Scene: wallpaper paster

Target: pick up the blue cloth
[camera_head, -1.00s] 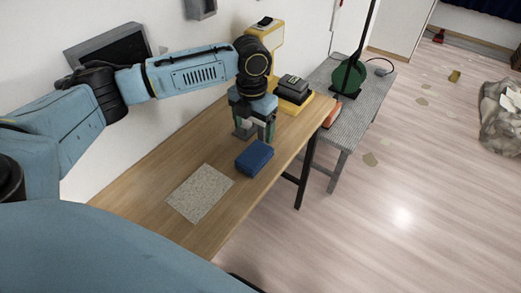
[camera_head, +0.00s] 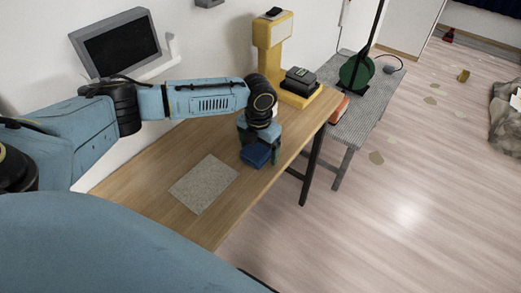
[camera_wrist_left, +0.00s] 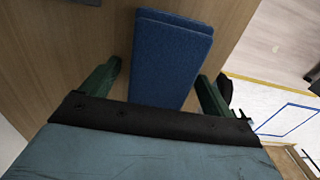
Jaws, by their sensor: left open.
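The folded blue cloth (camera_head: 256,155) lies on the wooden table, near its front edge. My left gripper (camera_head: 261,150) is right above it, pointing down, and partly covers it in the head view. In the left wrist view the blue cloth (camera_wrist_left: 170,60) lies between the two green fingers of my open left gripper (camera_wrist_left: 158,88), with a gap on the left side. I cannot tell whether the right finger touches the cloth. My right gripper is in neither view.
A grey speckled sheet (camera_head: 204,184) lies on the wooden table (camera_head: 150,185) left of the cloth. A yellow machine (camera_head: 272,45) stands at the table's far end. A grey ribbed table (camera_head: 367,100) with a green round object (camera_head: 355,72) is beyond.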

